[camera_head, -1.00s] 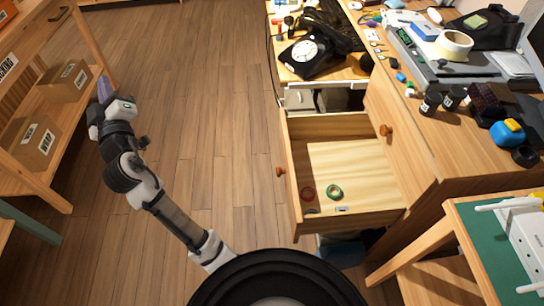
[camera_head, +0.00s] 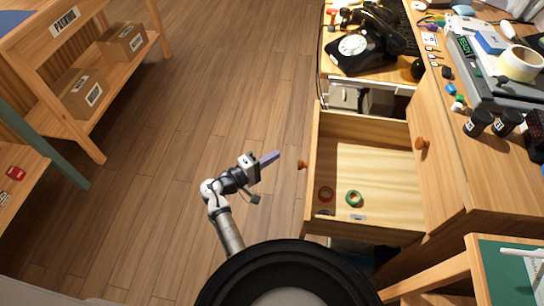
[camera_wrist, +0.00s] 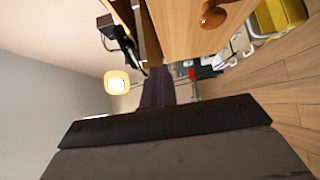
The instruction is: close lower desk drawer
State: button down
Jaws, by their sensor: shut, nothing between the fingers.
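The lower desk drawer (camera_head: 370,165) is pulled far out from the desk, light wood, its inside in view from above. Its round brown knob (camera_head: 302,165) is on the left-facing front. In the wrist view a wooden front (camera_wrist: 180,35) with a brown knob (camera_wrist: 213,14) shows at the top. My gripper (camera_head: 270,158) is shut and empty, its purple fingers pointing toward the drawer front, a short way left of the knob and apart from it in the head view. The fingers also show in the wrist view (camera_wrist: 158,88).
Red tape (camera_head: 325,194) and green tape (camera_head: 353,198) lie inside the drawer. A closed drawer with a knob (camera_head: 421,143) is in the desk. A black dial phone (camera_head: 365,45) stands on the desk. A shelf with boxes (camera_head: 85,95) is at left. The floor between is clear.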

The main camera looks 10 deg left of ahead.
jog(key=x, duration=0.6)
jog(key=p, duration=0.2)
send_over(300, 162)
jog(key=shift+w+a, duration=0.1)
jog(key=d+b, duration=0.3)
jog(key=d, duration=2.5)
jog(key=shift+d, duration=0.35)
jog(key=shift+a, duration=0.15)
